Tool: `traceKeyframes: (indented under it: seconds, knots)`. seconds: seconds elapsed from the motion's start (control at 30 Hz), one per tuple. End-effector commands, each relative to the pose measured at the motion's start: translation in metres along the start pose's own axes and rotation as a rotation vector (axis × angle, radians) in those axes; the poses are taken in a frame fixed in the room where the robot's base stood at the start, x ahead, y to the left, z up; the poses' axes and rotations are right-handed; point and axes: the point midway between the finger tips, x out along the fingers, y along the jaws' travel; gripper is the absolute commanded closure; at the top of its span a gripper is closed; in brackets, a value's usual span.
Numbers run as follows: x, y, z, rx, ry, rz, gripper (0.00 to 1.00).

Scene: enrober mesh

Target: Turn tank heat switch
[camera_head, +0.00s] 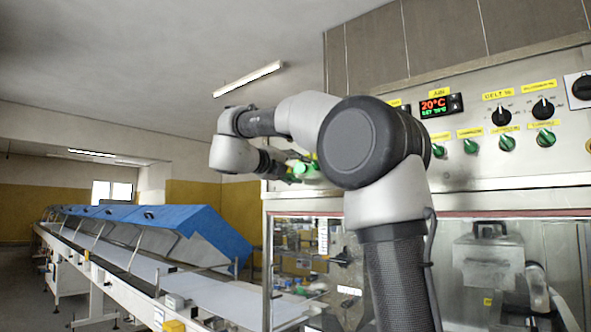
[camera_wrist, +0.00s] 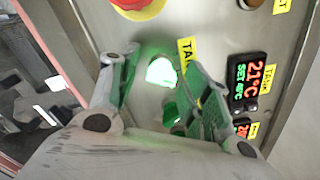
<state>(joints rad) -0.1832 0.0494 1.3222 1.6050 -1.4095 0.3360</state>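The tank heat switch (camera_wrist: 160,72) glows white-green on the steel panel in the wrist view, beside a yellow label (camera_wrist: 187,52) that begins "TA". My gripper (camera_wrist: 160,58) is open, with one green-padded finger on each side of the lit switch. I cannot tell whether the fingers touch it. The switch's lower part and its handle angle are unclear between the fingers. In the head view my gripper (camera_head: 299,169) is at the panel's left end, largely hidden by my arm. A tank display (camera_wrist: 252,82) reads 21°C, set 45°C.
A red button (camera_wrist: 140,4) on yellow sits just above the fingers in the wrist view. Several green switches (camera_head: 506,143) and black knobs (camera_head: 502,116) line the panel. A glass-fronted cabinet lies below it. A conveyor with blue covers (camera_head: 185,218) runs off to the left.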

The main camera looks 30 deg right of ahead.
Motion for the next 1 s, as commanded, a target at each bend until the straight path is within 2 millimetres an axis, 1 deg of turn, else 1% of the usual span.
traceKeyframes:
  seconds: [0.17,0.27,0.37,0.5,0.6,0.7,0.83,1.0]
  knots:
    - [-0.003,0.000,0.000,0.000,-0.001,0.000,0.52]
    - [-0.014,0.000,0.001,0.001,-0.004,0.001,0.52]
    - [-0.033,0.001,0.001,0.000,-0.005,0.003,0.52]
    - [-0.066,0.001,0.001,0.000,-0.006,0.003,0.52]
    - [-0.087,0.001,0.001,0.000,-0.005,0.002,0.52]
    - [-0.104,0.001,0.001,0.000,-0.003,0.002,0.52]
    - [-0.116,0.000,0.000,0.000,-0.002,0.001,0.52]
    - [-0.120,0.000,0.000,0.000,0.000,0.000,0.52]
